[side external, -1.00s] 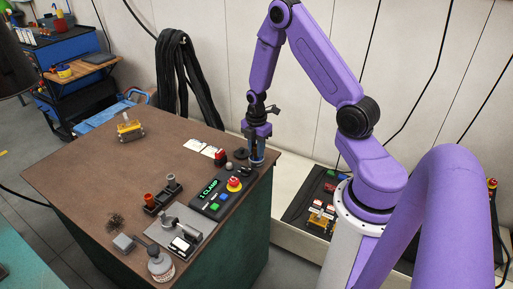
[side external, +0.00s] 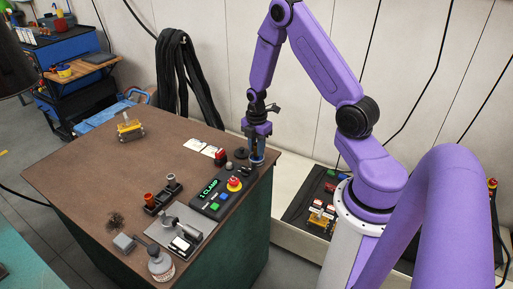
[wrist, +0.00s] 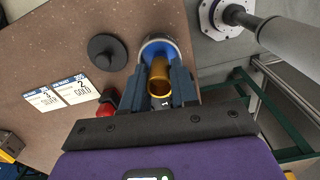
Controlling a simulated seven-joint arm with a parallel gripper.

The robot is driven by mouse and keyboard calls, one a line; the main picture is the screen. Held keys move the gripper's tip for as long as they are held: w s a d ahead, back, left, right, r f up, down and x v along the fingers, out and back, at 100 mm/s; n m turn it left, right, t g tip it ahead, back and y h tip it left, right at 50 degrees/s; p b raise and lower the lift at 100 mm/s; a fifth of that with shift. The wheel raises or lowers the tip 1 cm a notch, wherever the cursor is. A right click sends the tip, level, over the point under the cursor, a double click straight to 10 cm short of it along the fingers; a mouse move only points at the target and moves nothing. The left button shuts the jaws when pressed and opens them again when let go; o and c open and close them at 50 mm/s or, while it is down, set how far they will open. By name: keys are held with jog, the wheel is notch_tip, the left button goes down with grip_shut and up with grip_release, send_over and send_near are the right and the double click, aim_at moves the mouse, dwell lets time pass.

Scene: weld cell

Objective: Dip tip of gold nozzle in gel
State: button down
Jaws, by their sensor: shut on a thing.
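My gripper (wrist: 156,88) is shut on the gold nozzle (wrist: 160,78), a short hollow gold tube seen between the fingers in the wrist view. A blue-walled round tub (wrist: 158,42) with a pale rim, which looks like the gel container, is directly beyond the fingertips, and the nozzle overlaps its opening. In the side view my gripper (side external: 257,143) points straight down over the blue tub (side external: 257,161) at the table's right corner. The gel and the nozzle's tip are hidden, so I cannot tell whether they touch.
A black round lid (wrist: 107,51) lies beside the tub. Two cards (wrist: 62,91), a red object (wrist: 108,104) and a clamp control box (side external: 217,196) are nearby. A yellow block (side external: 130,127) stands at the far left. The table's middle (side external: 135,165) is clear.

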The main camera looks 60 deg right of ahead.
jog(key=shift+r, duration=3.2)
